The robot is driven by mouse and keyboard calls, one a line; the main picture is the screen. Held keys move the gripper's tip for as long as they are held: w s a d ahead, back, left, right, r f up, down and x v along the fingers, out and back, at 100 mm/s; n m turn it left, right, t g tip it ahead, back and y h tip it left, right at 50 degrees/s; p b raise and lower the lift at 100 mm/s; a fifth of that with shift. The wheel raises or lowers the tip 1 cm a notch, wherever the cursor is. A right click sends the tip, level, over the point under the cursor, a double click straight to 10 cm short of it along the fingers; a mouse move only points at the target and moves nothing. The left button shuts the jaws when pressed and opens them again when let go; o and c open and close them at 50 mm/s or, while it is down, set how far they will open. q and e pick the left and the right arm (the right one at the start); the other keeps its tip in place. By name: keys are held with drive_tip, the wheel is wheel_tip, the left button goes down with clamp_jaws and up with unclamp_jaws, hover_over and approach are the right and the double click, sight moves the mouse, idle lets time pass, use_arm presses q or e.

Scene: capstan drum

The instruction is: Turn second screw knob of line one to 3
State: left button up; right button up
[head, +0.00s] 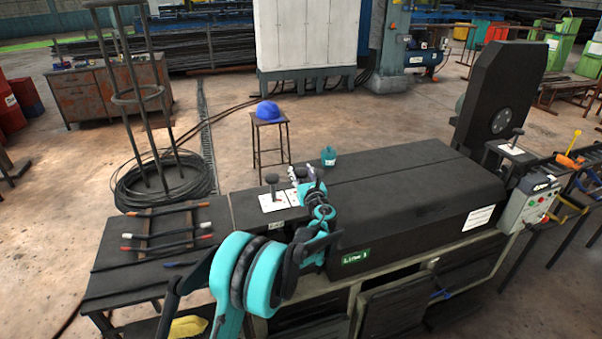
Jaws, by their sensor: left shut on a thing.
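The long dark machine (410,205) has a green label (355,257) at its front left that seems to read "Line 1". At its left end a white plate (273,203) carries an upright black screw knob (271,181). My left gripper (301,177) is over the plate's right side, just right of that knob. It is shut on a screw knob, which its fingers and wrist mostly hide. I cannot read the knob's setting. My right gripper is not in view.
A teal cup (328,156) stands at the machine's back edge. Rods with red and white ends (165,240) lie on the left bench. A blue helmet (267,111) sits on a stool behind. Another knob (516,135) stands at the far right, beside a control box (528,207).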

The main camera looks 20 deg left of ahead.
use_arm(q)
drive_tip(key=m+t+h, duration=0.1)
drive_tip(key=h, duration=0.1)
drive_tip(key=m+t+h, duration=0.1)
drive_tip(key=m+h, duration=0.1)
drive_tip(key=h, duration=0.1)
drive_tip(key=shift+a, duration=0.15)
drive_tip(key=shift+m+h, duration=2)
drive_tip(key=shift+h, duration=1.1)
drive_tip(key=o, duration=1.2)
drive_tip(key=shift+d+y, duration=0.2)
drive_tip(key=shift+y, duration=0.3)
